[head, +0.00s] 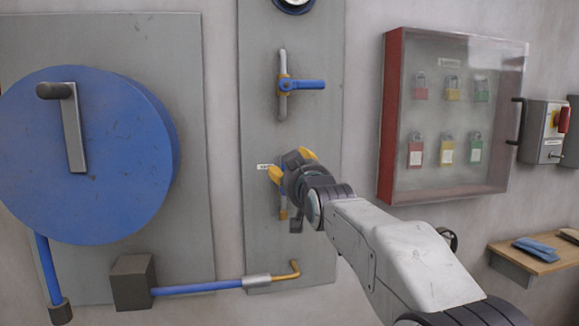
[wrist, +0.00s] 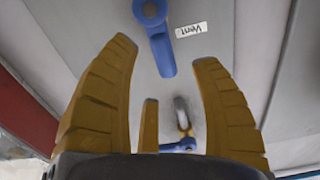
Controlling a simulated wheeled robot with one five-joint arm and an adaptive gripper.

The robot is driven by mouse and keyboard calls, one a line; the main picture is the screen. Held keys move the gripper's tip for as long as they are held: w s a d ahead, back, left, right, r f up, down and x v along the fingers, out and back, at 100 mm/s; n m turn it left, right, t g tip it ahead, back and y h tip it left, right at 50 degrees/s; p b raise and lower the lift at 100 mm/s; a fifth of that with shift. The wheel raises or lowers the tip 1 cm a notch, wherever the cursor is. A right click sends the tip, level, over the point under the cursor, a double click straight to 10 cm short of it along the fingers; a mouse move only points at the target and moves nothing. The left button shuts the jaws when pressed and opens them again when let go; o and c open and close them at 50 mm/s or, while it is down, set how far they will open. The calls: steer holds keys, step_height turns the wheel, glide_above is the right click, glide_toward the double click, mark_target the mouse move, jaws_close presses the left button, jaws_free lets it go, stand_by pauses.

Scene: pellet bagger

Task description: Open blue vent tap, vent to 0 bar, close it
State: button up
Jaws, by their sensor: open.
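The blue vent tap (wrist: 160,45) shows in the wrist view beside a small "Vent" label (wrist: 190,30) that appears upside down. Its lever runs down the picture from a round hub at the top edge. My gripper (wrist: 164,54) is open, with its yellow fingers on either side of the lever's end; I cannot tell whether any touches it. In the head view my gripper (head: 292,163) hides most of this tap, and the label (head: 264,167) shows to its left. The pressure gauge (head: 294,4) is cut off at the top edge, its reading out of view.
A second blue-handled tap (head: 308,85) sits higher on the grey panel, its lever pointing right across its pipe. A big blue disc (head: 100,165) with a crank is left. A red padlock cabinet (head: 392,110) and a wooden shelf (head: 535,262) are right.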

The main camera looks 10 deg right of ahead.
steer(key=shift+w, duration=1.5)
jaws_close()
